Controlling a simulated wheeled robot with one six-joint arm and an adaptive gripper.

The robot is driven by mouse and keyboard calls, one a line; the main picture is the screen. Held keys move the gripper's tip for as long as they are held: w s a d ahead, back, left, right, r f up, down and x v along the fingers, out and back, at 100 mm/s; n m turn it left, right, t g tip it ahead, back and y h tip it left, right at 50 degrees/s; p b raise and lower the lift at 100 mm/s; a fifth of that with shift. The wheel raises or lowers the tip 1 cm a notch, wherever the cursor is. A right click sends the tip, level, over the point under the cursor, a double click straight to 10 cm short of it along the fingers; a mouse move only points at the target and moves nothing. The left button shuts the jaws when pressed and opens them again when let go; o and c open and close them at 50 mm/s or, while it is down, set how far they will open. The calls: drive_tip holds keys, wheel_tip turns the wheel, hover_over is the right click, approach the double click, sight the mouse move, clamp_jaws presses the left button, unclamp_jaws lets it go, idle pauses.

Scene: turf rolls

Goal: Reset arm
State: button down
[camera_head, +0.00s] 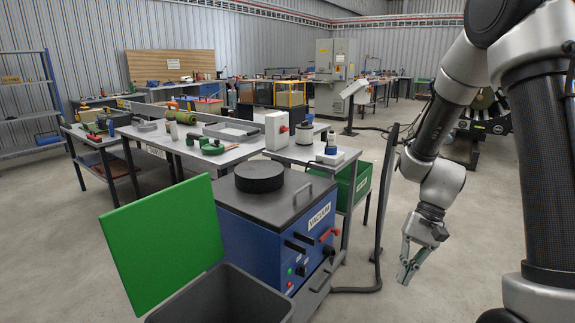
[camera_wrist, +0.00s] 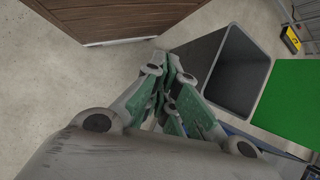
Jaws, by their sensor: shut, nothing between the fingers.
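My arm comes down on the right side of the head view, with my gripper (camera_head: 407,270) hanging low at its end, pointing down over bare floor. My gripper also shows in the wrist view (camera_wrist: 174,78), its green-padded fingers shut with nothing between them. It is apart from the blue vacuum unit (camera_head: 262,235), which stands to its left in the head view. No turf roll can be made out for certain in either view.
A dark open bin (camera_head: 222,297) with a green panel (camera_head: 162,243) stands at front left; it also shows in the wrist view (camera_wrist: 222,65). A black hose (camera_head: 384,190) stands close left of my gripper. Cluttered workbenches (camera_head: 232,154) lie behind. A brown wooden surface (camera_wrist: 100,22) shows in the wrist view.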

drive_tip(key=s+d+r+n+t+h, duration=0.1)
drive_tip(key=s+d+r+t, duration=0.1)
drive_tip(key=r, duration=0.5)
drive_tip(key=s+d+r+n+t+h, duration=0.2)
drive_tip(key=s+d+r+t, duration=0.1)
drive_tip(key=r, duration=0.5)
drive_tip(key=s+d+r+n+t+h, duration=0.1)
drive_tip(key=s+d+r+t, duration=0.2)
drive_tip(key=r, duration=0.4)
drive_tip(key=s+d, duration=0.1)
drive_tip(key=s, duration=0.1)
drive_tip(key=shift+s+r+n, duration=0.25)
drive_tip(key=shift+s+n, duration=0.05)
drive_tip(key=shift+s, duration=0.1)
